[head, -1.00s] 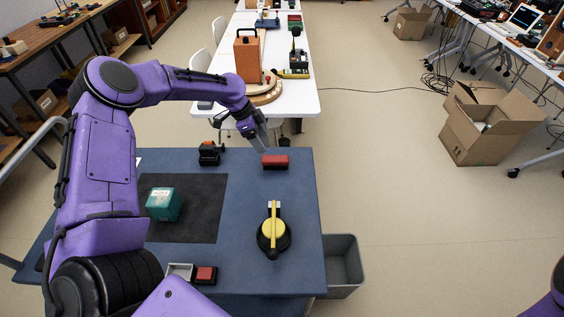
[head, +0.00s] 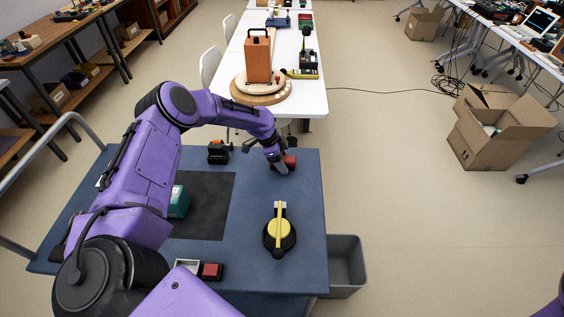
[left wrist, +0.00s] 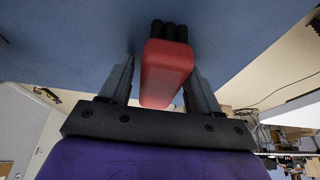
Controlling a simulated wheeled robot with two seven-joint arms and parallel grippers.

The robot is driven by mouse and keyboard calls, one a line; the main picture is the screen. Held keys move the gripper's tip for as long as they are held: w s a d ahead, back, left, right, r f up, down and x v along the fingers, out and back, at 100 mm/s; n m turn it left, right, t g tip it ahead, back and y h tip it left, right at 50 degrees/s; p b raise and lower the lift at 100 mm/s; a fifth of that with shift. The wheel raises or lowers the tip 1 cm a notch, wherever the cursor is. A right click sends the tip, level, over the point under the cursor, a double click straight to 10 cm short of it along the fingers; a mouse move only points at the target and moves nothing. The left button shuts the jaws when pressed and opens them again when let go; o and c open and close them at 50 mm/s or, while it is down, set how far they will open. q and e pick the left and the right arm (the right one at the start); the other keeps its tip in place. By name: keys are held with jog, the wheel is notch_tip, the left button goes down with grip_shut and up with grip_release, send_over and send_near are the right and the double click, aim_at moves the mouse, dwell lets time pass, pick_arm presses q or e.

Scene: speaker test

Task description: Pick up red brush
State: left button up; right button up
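The red brush (head: 291,162) lies at the far right part of the blue table, partly hidden by my left gripper in the head view. My left gripper (head: 281,167) is down at it. In the left wrist view, the brush's red body (left wrist: 166,70) with dark bristles lies between the two open fingers. A gap shows on the left finger's side; the right finger is close, and I cannot tell whether it touches. My right gripper is not in view.
The blue table (head: 255,183) also holds a black and yellow dial (head: 279,236), a teal box (head: 178,203) on a black mat (head: 210,215), a small black-orange object (head: 218,152) and a red block (head: 211,271). A grey bin (head: 346,262) stands right of the table.

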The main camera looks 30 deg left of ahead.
aim_at(285, 158)
pick_arm(q)
jog(key=c, duration=0.8)
jog(key=shift+o, duration=0.2)
jog(key=shift+r, duration=0.25)
notch_tip(285, 158, up, 2)
jog(key=shift+r, duration=0.25)
jog(key=s+d+r+b, duration=0.3)
jog(key=s+d+r, duration=0.4)
jog(key=d+r, duration=0.3)
jog(key=shift+d, duration=1.1)
jog(key=shift+s, duration=0.1)
